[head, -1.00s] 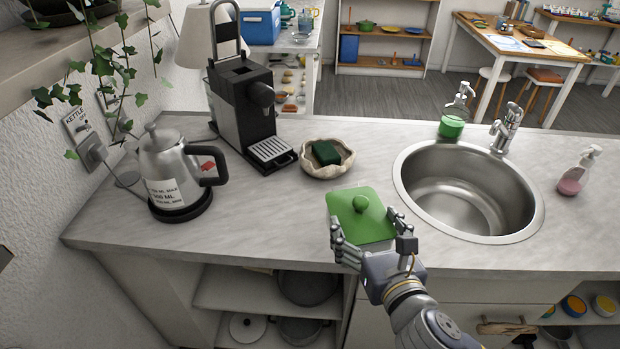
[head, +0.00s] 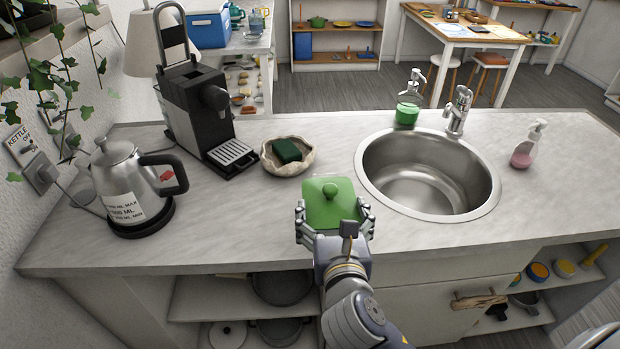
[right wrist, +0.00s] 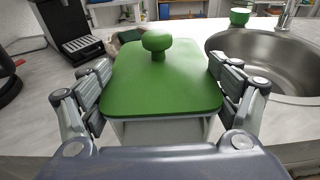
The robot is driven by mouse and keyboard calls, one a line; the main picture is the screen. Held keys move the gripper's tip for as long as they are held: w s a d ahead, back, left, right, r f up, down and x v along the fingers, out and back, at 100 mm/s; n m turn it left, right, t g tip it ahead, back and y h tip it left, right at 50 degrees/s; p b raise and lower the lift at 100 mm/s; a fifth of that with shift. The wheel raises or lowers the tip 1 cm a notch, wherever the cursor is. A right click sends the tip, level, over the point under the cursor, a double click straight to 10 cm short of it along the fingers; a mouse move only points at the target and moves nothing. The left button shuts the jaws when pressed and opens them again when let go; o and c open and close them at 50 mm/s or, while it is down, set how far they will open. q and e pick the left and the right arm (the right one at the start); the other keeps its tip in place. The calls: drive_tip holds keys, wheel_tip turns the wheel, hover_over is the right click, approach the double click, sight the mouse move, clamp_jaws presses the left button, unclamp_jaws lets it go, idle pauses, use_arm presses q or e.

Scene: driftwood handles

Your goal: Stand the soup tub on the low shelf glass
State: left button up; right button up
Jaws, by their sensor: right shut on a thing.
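The soup tub (head: 331,200) has a green lid with a round knob; its pale body shows below the lid in the right wrist view (right wrist: 160,82). My right gripper (head: 334,222) is shut on the tub, its fingers on both sides at the counter's front edge. Whether the tub touches the counter or is slightly raised, I cannot tell. Below the counter are low open shelves, one with dark pans (head: 282,287) at the left, one at the right. I cannot make out a glass shelf surface. My left gripper is out of view.
The counter (head: 230,225) holds a kettle (head: 122,185), a coffee machine (head: 205,115), a dish (head: 272,165) with a green sponge, and a round sink (head: 430,180). A drawer handle (head: 480,302) juts from the front.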

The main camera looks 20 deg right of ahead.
sight(318, 175)
drive_tip(key=x, duration=0.4)
drive_tip(key=a+r+p+x, duration=0.1)
drive_tip(key=x, duration=0.4)
drive_tip(key=p+x, duration=0.1)
drive_tip(key=x, duration=0.3)
drive_tip(key=shift+w+a+r, duration=0.15)
drive_tip(key=shift+w, duration=0.6)
drive_tip(key=shift+f, duration=1.8)
drive_tip(key=shift+f, duration=0.15)
drive_tip(key=o, duration=2)
